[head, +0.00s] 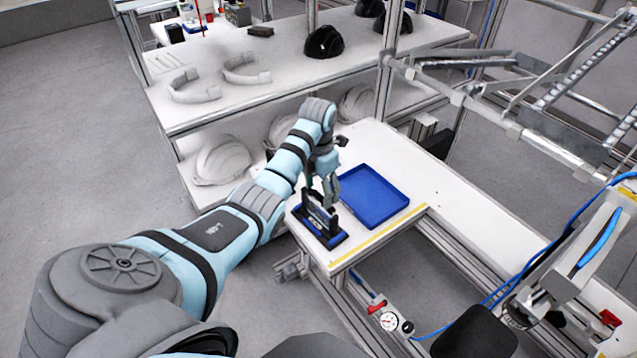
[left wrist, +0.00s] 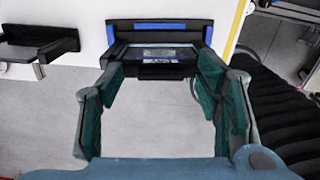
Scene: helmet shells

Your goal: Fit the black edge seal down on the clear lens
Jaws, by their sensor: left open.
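A black fixture with blue parts (head: 318,226) stands near the front edge of the white table. It also shows in the left wrist view (left wrist: 160,27), where a glossy, see-through panel (left wrist: 160,52), apparently the clear lens, has a dark surround. A dark strip (left wrist: 160,72) lies along the panel's near edge; I cannot tell whether it is the black edge seal. My left gripper (head: 329,192) is just above the fixture, fingers pointing down. In the left wrist view its fingers are open, one on each side of the panel.
An empty-looking blue tray (head: 372,193) lies right of the fixture, on the white table (head: 425,180). A shelf behind holds black helmets (head: 323,42) and white curved parts (head: 194,88); white shells (head: 222,160) sit below. A metal frame (head: 520,130) stands at right.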

